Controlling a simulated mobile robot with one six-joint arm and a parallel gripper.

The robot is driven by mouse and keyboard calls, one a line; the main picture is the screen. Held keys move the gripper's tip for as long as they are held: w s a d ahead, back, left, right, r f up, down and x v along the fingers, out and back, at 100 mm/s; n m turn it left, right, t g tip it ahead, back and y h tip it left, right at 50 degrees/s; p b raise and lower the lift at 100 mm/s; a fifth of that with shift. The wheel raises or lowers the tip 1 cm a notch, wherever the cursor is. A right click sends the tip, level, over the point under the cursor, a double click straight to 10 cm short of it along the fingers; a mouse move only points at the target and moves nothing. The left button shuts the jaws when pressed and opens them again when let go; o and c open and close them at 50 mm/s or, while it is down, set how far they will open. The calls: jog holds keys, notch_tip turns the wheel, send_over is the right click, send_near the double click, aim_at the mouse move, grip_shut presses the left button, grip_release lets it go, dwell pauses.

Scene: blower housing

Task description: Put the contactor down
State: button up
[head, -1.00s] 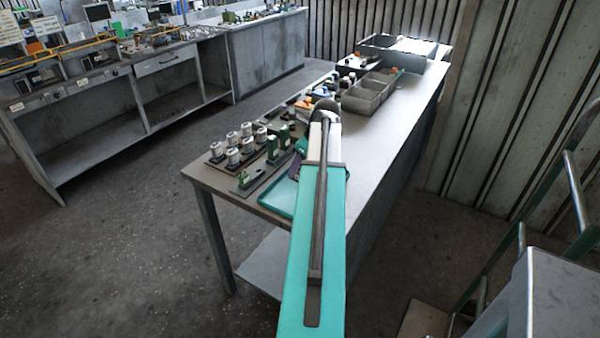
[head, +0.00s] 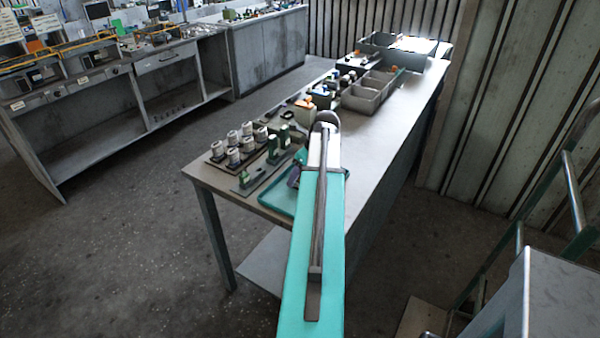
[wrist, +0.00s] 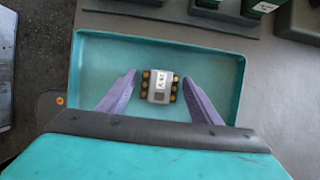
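The contactor (wrist: 159,87), a small grey block with a white label and brass-coloured terminals along two sides, shows in the wrist view inside the teal tray (wrist: 228,62). It appears to rest on the tray floor. My gripper (wrist: 160,76) is open, with one purple finger on each side of the contactor and a visible gap to each. In the head view, a purple part of my gripper (head: 294,178) shows over the tray (head: 272,197) near the bench's front edge. My arm hides the contactor there.
On the bench (head: 390,125), a rack of several white-topped cylinders (head: 232,156) and a strip with green blocks (head: 272,165) stand left of the tray. Grey bins (head: 362,98) stand farther back. The bench's right side is clear.

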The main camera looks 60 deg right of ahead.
jog(key=shift+r, duration=0.1)
dwell(0.3)
jog(key=b+v, duration=0.2)
jog(key=v, duration=1)
dwell(0.3)
dwell(0.6)
jog(key=shift+r, duration=0.1)
